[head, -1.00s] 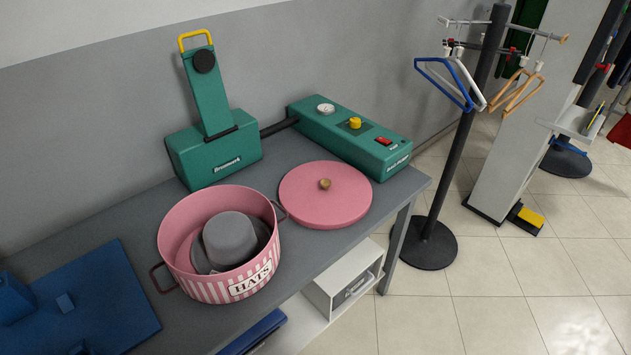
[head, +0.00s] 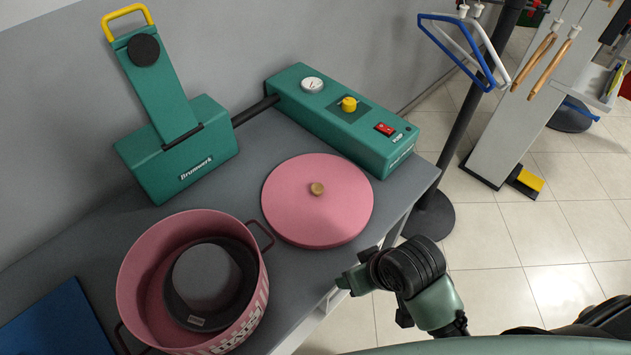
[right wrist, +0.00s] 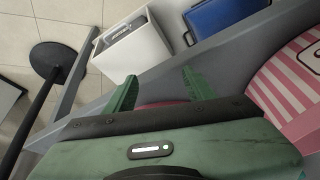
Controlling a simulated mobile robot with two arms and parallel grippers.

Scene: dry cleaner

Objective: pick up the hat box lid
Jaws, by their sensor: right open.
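The hat box lid (head: 316,205) is a flat pink disc with a small wooden knob (head: 317,189). It lies flat on the grey table, right of the hat box. The pink hat box (head: 135,275) stands open with a grey hat (head: 205,280) inside; its striped side also shows in the right wrist view (right wrist: 290,85). My right gripper (head: 343,282) is by the table's front edge, on the near side of the lid and apart from it. Its two green fingers are spread and empty in the right wrist view (right wrist: 158,82). My left gripper is out of view.
A green press arm (head: 160,85) and a green control box (head: 340,120) stand behind the lid. A blue mat (head: 60,325) lies at the left. A coat rack with hangers (head: 465,50) stands right of the table. A white bin (right wrist: 135,45) shows below the table.

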